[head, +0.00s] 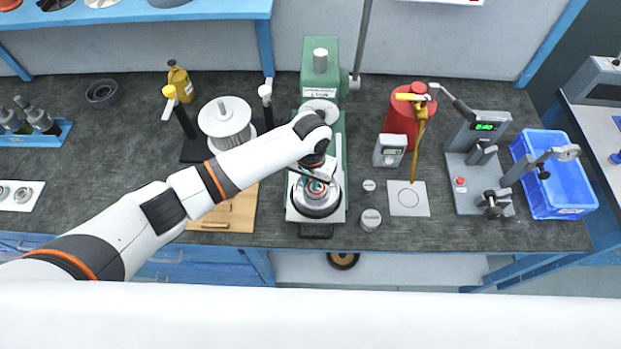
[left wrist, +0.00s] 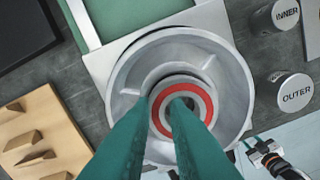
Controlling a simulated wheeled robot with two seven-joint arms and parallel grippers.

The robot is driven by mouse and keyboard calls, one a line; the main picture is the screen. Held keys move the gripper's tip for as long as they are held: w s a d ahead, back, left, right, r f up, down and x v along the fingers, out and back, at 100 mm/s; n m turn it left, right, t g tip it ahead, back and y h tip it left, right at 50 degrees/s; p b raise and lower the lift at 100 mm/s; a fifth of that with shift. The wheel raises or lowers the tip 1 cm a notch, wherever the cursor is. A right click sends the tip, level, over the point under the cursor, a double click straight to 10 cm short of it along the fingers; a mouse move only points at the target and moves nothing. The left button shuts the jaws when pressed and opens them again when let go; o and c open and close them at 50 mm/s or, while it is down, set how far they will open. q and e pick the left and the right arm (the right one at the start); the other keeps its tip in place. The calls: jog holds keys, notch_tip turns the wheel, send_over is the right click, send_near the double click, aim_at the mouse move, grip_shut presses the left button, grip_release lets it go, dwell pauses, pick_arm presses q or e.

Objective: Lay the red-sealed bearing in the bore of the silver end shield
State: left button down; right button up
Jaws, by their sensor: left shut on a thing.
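The silver end shield (head: 316,206) lies on the grey plate of the green press; in the left wrist view it is a wide round casting (left wrist: 232,82) with a central bore. My left gripper (head: 318,183) is above its middle, pointing down. Its teal fingers (left wrist: 163,106) are shut on the red-sealed bearing (left wrist: 206,97), whose red ring shows in the left wrist view. The bearing is over the middle of the shield; I cannot tell whether it touches the bore, which is partly hidden. What looks like my right gripper (left wrist: 258,150) shows small in the left wrist view, low at the right.
The INNER (head: 369,185) and OUTER (head: 370,219) cylinders stand just right of the shield. The green press column (head: 320,75) rises behind. A wooden block (head: 235,212) lies left, and a white marked plate (head: 408,199) lies right. The bench's front edge is close.

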pick_arm(q)
jog(key=shift+f, duration=0.1)
jog(key=c, duration=1.3)
grip_release()
notch_tip(320, 180, up, 12)
jog(key=shift+b, duration=0.65)
